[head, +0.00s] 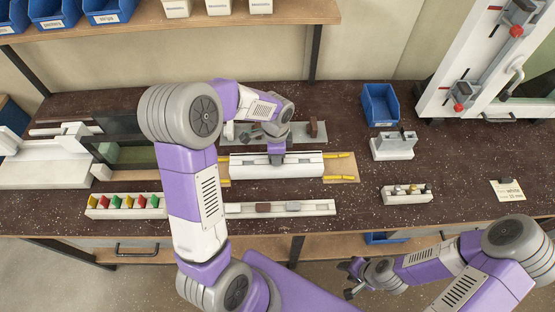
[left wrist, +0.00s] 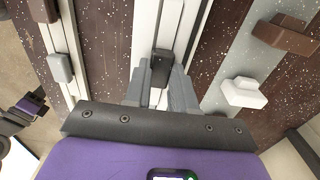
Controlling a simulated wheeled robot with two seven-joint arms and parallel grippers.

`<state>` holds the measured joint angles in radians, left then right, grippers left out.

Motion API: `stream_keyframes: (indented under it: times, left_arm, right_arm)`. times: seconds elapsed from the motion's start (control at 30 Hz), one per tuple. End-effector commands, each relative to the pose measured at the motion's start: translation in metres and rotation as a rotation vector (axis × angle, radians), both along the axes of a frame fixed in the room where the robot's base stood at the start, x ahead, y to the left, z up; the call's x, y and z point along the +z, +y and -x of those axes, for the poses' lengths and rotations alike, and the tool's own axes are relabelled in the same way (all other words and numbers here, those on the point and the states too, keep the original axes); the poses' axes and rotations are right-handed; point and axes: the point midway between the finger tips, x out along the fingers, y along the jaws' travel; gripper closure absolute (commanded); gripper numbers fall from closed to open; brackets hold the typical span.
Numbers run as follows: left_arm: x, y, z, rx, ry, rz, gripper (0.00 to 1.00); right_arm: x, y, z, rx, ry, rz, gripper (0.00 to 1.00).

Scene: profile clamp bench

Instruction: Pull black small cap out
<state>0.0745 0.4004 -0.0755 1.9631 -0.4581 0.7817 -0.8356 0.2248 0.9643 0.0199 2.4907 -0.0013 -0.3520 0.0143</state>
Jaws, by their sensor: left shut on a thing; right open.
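My left gripper (head: 276,158) is over the white profile (head: 303,168) in the middle of the bench. In the left wrist view its fingers (left wrist: 160,84) are shut on a small black cap (left wrist: 161,64). The cap sits between the fingertips at the profile's slot; whether it is still seated in the slot I cannot tell. In the head view the cap is hidden by my gripper. My right gripper (head: 350,279) is open and empty, in front of the bench's front edge.
A white rail (head: 320,207) with brown and grey caps lies in front of the profile. A grey strip (head: 300,131) with a brown block lies behind it. Yellow-handled clamp parts (head: 340,179) flank the profile. A blue bin (head: 380,104) and a grey-white fixture (head: 393,147) stand right.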

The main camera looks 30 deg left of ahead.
Motion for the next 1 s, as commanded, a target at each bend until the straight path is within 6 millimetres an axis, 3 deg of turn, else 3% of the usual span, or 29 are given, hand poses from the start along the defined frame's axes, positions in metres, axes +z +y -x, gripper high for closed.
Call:
stream_keyframes:
  times: [1.0]
  left_arm:
    - [0.014,0.000,0.000,0.000,-0.001,-0.001,1.00]
  right_arm:
    - [0.012,0.000,0.000,0.000,0.000,0.000,0.57]
